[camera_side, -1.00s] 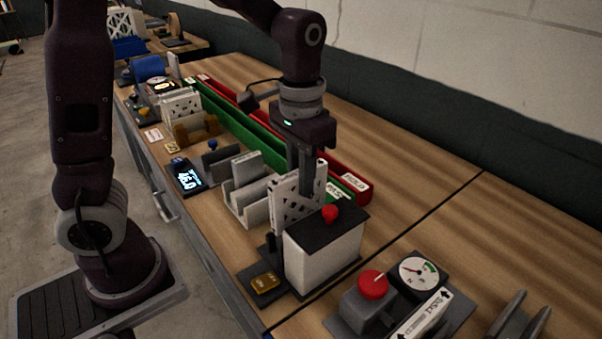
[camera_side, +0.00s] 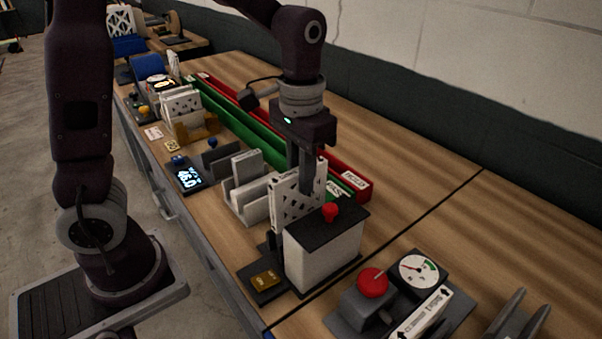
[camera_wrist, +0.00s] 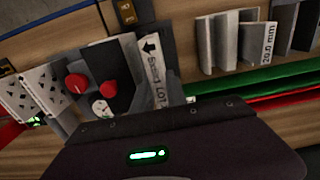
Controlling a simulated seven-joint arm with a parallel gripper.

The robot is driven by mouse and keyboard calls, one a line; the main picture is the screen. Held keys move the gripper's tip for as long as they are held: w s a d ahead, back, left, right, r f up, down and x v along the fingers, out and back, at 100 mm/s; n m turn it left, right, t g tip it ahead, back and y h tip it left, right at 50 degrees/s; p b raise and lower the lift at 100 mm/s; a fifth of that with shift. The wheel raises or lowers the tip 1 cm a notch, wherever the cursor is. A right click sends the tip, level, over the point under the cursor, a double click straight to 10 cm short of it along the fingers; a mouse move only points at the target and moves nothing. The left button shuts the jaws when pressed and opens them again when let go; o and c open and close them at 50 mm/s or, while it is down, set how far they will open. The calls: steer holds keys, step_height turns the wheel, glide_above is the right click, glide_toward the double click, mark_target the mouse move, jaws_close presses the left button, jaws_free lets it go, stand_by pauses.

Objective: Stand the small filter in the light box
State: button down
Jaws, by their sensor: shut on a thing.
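My gripper (camera_side: 306,185) points down and is shut on a white panel with a pattern of holes, the small filter (camera_side: 291,207). The filter stands upright just behind and left of a white-sided box with a dark lid and red knob, which looks like the light box (camera_side: 322,256). The box hides the filter's lower edge, so I cannot tell whether it sits in a slot. In the wrist view, a white labelled edge with a black arrow (camera_wrist: 153,62) stands beside the dark lid with its red knob; my fingertips are hidden there.
A white slotted rack (camera_side: 240,204) stands close behind the filter. Green (camera_side: 240,124) and red (camera_side: 357,184) trays run along the back. A red button (camera_side: 372,281) and round gauge (camera_side: 418,269) stand right of the box. The wood at the right rear is clear.

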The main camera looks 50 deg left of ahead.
mark_target(301, 204)
steer(key=shift+f, duration=0.25)
steer(key=shift+f, duration=0.8)
steer(key=shift+f, duration=0.55)
steer(key=shift+f, duration=0.75)
steer(key=shift+f, duration=0.45)
steer(key=shift+f, duration=0.7)
